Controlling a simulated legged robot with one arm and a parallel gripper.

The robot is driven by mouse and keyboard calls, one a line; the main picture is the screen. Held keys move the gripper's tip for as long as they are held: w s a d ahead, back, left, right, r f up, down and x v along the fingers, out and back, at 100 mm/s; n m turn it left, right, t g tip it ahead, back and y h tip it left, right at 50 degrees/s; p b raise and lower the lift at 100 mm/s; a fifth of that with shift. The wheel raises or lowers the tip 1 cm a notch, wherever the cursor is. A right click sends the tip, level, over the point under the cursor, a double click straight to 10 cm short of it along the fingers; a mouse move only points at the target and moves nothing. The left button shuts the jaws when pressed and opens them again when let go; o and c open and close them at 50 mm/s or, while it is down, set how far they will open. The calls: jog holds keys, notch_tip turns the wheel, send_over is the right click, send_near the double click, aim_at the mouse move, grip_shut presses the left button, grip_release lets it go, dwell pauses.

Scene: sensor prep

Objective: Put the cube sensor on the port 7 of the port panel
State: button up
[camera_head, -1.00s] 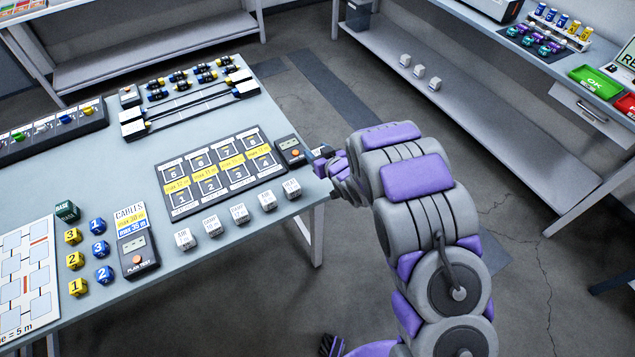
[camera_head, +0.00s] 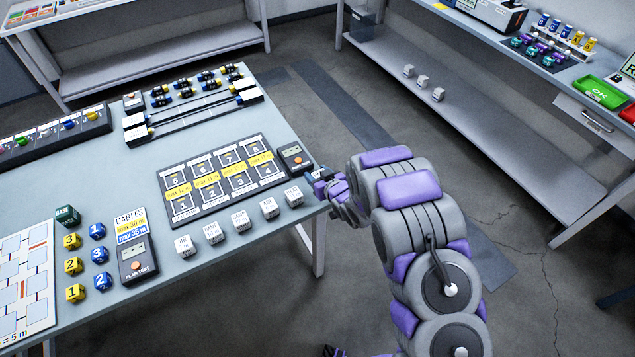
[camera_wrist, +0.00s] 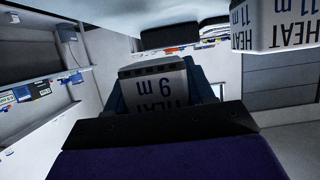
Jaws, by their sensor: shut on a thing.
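My gripper (camera_head: 318,177) is at the right end of the table, beside the port panel's tester. In the wrist view it is shut on a white cube sensor (camera_wrist: 160,92) marked HEAT 9 m, which appears upside down there. The gripper mostly hides this cube in the head view. The port panel (camera_head: 163,186) lies flat on the table to the left of the gripper, with numbered ports in two rows. Port 7 (camera_head: 228,159) is in its far row, between 6 and 8, and looks empty.
Several white cube sensors (camera_head: 240,220) stand in a row along the table's near edge. A cube marked HEAT 11 m (camera_wrist: 275,25) is close by in the wrist view. The tester (camera_head: 294,157) with an orange button adjoins the panel. Black-framed bars (camera_head: 190,112) lie beyond it.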

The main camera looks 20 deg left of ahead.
jog(key=shift+f, duration=1.65)
jog(key=shift+f, duration=0.1)
jog(key=shift+f, duration=0.1)
jog(key=o, duration=1)
jog(key=shift+o, duration=0.2)
jog(key=shift+b, duration=0.4)
jog(key=shift+s+d+r, duration=0.15)
jog(key=shift+d+r, duration=0.05)
jog(key=shift+d, duration=0.05)
jog(key=f+p+v, duration=0.1)
jog(key=p+v, duration=0.3)
jog(key=v, duration=1.2)
jog(key=shift+s+d+r, duration=0.15)
jog(key=shift+s+d, duration=0.1)
jog(key=shift+d, duration=0.3)
